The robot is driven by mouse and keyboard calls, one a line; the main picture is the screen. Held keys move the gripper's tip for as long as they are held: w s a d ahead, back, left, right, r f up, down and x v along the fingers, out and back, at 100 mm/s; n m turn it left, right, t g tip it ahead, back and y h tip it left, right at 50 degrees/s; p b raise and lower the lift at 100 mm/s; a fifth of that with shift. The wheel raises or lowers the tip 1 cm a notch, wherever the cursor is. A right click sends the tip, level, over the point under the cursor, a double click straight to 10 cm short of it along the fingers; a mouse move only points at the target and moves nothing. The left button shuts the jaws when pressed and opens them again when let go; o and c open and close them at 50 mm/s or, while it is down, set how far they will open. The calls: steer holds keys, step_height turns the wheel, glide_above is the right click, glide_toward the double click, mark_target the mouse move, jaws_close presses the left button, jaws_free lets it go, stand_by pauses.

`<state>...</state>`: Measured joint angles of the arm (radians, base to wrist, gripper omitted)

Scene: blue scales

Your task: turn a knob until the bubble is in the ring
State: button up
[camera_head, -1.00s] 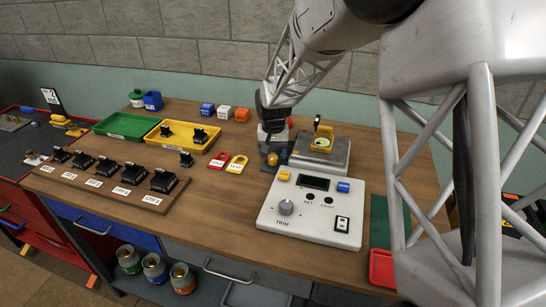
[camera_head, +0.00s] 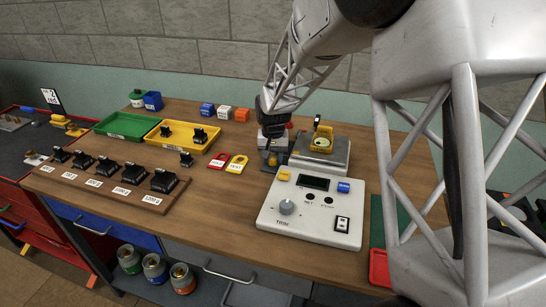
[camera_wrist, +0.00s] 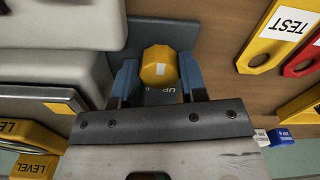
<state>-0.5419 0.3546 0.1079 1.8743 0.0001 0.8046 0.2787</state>
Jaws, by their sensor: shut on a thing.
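The yellow faceted knob (camera_wrist: 159,66) has a pale square mark on its top and sits beside the scale's base, with part of an "UP" label showing near it. My gripper (camera_wrist: 158,78) is shut on the knob, with one blue finger on each side. In the head view my gripper (camera_head: 273,154) is at the scale's left front corner and hides most of the knob. The round level (camera_head: 321,143) is on the scale (camera_head: 321,163); its bubble and ring are too small to read. The yellow "LEVEL" tag (camera_wrist: 32,138) shows at the lower left of the wrist view.
A white control box (camera_head: 312,222) with a grey dial stands in front of the scale. Red (camera_head: 218,160) and yellow (camera_head: 237,163) tags lie left of my gripper. Yellow (camera_head: 186,139) and green (camera_head: 125,125) trays and a row of black weights are farther left.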

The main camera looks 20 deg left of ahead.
mark_target(273, 157)
steer(key=shift+n, duration=0.4)
steer(key=n, duration=0.9)
stand_by(0.4)
steer(key=o, duration=0.9)
steer(key=shift+o, duration=0.2)
steer(key=shift+a+r, duration=0.1)
steer(key=shift+r, duration=3.8)
